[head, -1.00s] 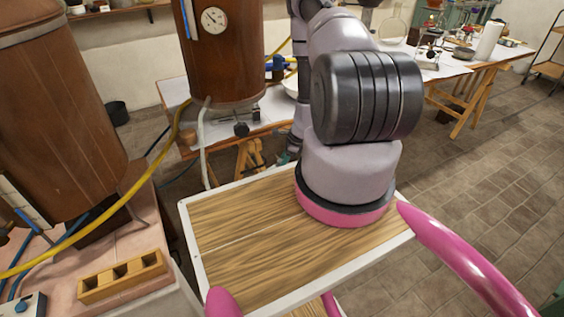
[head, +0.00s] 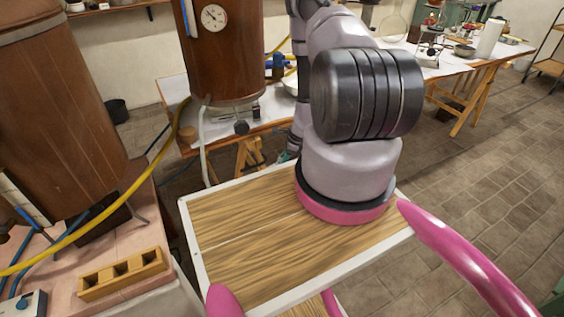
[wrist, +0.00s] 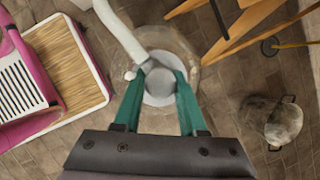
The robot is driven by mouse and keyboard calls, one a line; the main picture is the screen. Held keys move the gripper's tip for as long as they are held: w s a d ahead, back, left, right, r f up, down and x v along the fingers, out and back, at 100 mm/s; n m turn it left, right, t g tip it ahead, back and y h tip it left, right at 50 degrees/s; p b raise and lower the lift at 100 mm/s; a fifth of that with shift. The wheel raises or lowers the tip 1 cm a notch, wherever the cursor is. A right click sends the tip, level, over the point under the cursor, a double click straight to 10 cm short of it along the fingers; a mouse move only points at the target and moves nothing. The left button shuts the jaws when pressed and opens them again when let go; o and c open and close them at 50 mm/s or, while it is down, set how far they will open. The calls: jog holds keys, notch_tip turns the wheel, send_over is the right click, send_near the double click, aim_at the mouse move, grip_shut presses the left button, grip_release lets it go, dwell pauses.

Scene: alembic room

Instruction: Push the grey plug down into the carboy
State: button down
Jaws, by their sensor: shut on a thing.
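In the wrist view my gripper (wrist: 160,94) has two green fingers shut on the round grey plug (wrist: 160,85). The clear glass carboy (wrist: 190,50) stands on the floor straight below it, seen from above as a faint round outline with a white disc-like area under the plug. The plug lines up with the middle of the carboy. I cannot tell how deep the plug sits in the neck, as the plug and fingers cover it. The head view does not show my gripper, the plug or the carboy.
A white hose (wrist: 118,28) runs down to the plug area in the wrist view. Wooden trestle legs (wrist: 240,30) stand close at the upper right. A wooden still (head: 222,50) stands on the table behind.

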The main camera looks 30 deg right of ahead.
jog(key=shift+f, duration=1.4)
dwell(2.5)
jog(key=shift+c, duration=1.9)
grip_release()
jog(key=shift+r, duration=0.15)
jog(key=shift+r, duration=3.35)
